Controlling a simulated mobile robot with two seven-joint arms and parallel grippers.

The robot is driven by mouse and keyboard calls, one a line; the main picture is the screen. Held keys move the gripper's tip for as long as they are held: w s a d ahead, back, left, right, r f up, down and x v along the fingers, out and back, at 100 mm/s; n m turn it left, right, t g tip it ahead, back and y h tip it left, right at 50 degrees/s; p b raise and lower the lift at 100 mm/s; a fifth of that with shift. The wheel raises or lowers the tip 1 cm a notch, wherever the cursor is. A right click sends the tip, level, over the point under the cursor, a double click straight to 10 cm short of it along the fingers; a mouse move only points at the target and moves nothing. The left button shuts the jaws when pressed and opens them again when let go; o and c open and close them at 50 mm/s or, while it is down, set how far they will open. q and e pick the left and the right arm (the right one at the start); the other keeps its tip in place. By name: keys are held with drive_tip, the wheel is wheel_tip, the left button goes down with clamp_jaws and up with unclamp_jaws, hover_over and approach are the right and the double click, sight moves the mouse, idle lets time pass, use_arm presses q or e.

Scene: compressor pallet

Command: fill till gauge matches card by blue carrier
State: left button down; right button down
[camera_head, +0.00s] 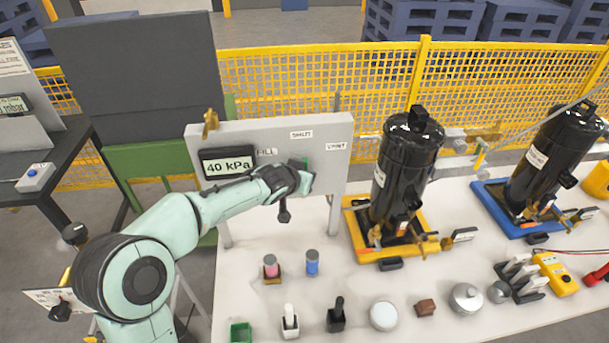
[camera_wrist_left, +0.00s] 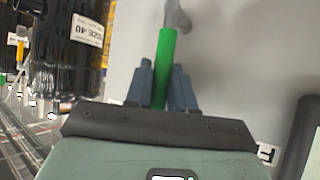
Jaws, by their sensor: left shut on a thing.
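The grey panel (camera_head: 325,120) carries a gauge reading "40 kPa" (camera_head: 228,164) and labels FILL, SHUT (camera_head: 301,134) and VENT (camera_head: 336,146). My left gripper (camera_head: 303,172) is at the panel front, below the SHUT label. In the wrist view its two blue-grey fingers (camera_wrist_left: 162,88) are shut on a green lever handle (camera_wrist_left: 165,62), joined to a grey stem. The gripper hides part of the lever in the head view. The blue carrier (camera_head: 491,196) holds a black compressor (camera_head: 553,148); a small card (camera_head: 588,213) stands beside it, too small to read.
A yellow carrier (camera_head: 362,232) with another black compressor (camera_head: 405,160) stands right of the panel. Caps, plugs and small cylinders line the table front. A yellow meter (camera_head: 556,273) lies at the right. A yellow mesh fence (camera_head: 290,75) runs behind.

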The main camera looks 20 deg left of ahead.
use_arm(q)
drive_tip(key=c, duration=1.3)
unclamp_jaws()
drive_tip(key=shift+a, duration=0.1)
drive_tip(key=shift+c, duration=0.2)
